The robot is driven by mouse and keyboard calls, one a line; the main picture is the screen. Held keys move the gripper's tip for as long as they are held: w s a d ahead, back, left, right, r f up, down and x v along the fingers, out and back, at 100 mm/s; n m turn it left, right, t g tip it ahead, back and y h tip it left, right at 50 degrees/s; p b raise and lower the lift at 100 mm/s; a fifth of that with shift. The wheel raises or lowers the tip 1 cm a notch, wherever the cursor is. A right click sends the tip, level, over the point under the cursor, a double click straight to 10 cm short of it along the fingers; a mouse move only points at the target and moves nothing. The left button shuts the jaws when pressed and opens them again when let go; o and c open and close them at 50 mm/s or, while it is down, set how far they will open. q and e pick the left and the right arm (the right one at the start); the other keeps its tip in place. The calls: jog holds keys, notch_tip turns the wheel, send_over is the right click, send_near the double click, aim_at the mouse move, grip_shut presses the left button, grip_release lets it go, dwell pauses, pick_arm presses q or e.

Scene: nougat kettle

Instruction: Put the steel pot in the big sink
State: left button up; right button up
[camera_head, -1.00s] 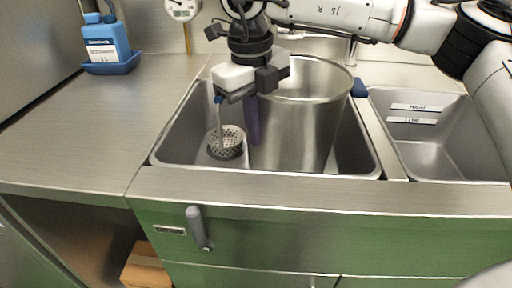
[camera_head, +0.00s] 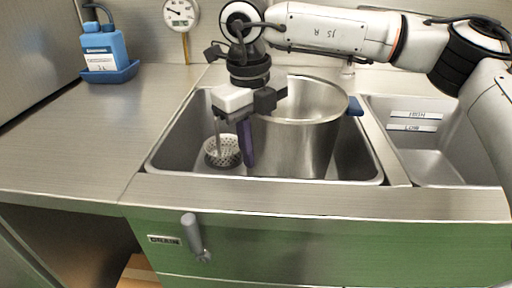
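The steel pot (camera_head: 304,140) is a tall, open, shiny cylinder with a blue handle at its right. It stands upright inside the big sink (camera_head: 176,162), low enough that the front rim hides its base. My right gripper (camera_head: 246,150) points down at the pot's left side, with a purple finger against it. It appears shut on the pot there, but its body hides the grasp point. My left gripper is not in view.
A perforated strainer (camera_head: 223,152) with a thin upright rod sits in the big sink, left of the pot. A smaller sink (camera_head: 440,165) lies to the right. A blue bottle (camera_head: 104,46) stands in a tray at the back left. The left counter is clear.

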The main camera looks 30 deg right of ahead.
notch_tip(320, 180, up, 12)
jog(key=a+p, duration=0.1)
jog(key=shift+p, duration=0.35)
jog(key=shift+s, duration=0.1)
